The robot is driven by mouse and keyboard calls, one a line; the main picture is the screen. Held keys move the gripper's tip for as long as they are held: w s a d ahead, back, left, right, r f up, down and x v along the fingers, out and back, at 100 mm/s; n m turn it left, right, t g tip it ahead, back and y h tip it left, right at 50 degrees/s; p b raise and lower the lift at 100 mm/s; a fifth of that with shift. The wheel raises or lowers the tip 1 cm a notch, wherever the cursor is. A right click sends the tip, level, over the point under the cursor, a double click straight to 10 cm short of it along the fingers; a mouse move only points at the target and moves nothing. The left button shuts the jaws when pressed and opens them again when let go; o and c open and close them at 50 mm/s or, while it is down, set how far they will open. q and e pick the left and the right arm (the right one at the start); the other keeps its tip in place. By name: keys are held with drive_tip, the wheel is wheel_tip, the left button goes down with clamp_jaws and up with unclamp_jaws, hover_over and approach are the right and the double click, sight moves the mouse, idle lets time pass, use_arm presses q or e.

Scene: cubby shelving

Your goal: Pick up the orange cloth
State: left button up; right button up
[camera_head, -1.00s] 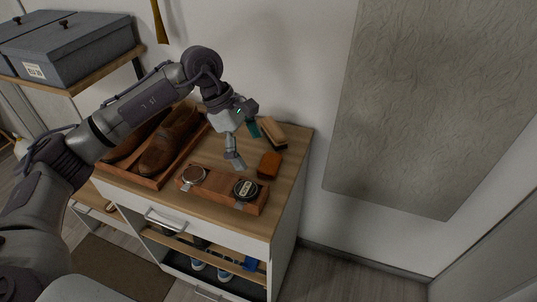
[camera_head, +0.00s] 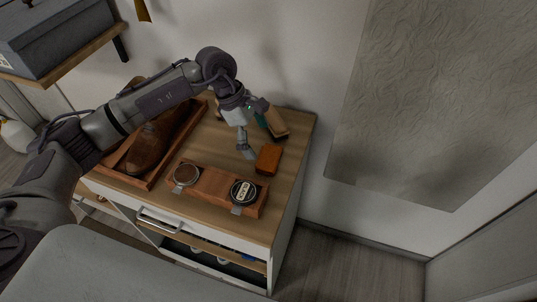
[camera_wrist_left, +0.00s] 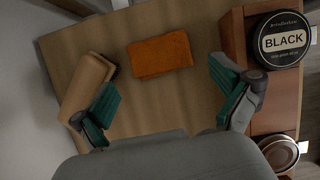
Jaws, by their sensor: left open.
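The orange cloth (camera_head: 268,159) is a small folded block lying flat on the wooden cabinet top. In the left wrist view the cloth (camera_wrist_left: 160,55) lies ahead of and between the two green-padded fingers, with nothing touching it. My left gripper (camera_head: 254,137) is open and empty, just left of and above the cloth in the head view; it also shows in the left wrist view (camera_wrist_left: 167,106). One finger is beside or over a wooden brush (camera_wrist_left: 88,84); I cannot tell if they touch. My right gripper is not in view.
The brush (camera_head: 275,123) lies behind the cloth. A wooden holder (camera_head: 211,184) with a black polish tin (camera_head: 243,191) and another tin (camera_head: 186,173) stands in front. Brown shoes (camera_head: 150,146) sit in a tray at left. The wall is close behind.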

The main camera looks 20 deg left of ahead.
sight(266, 154)
use_arm(q)
drive_tip(key=shift+d+f, duration=0.1)
drive_tip(key=shift+f, duration=0.2)
drive_tip(key=p+x, duration=0.2)
drive_tip(key=x, duration=0.3)
drive_tip(key=shift+w+f, duration=0.1)
drive_tip(key=c, duration=0.3)
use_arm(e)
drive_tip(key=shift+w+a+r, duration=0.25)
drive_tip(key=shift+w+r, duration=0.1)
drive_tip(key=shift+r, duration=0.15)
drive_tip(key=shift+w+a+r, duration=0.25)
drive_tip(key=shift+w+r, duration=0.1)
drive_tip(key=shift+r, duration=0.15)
use_arm(q)
drive_tip(key=shift+c, duration=0.2)
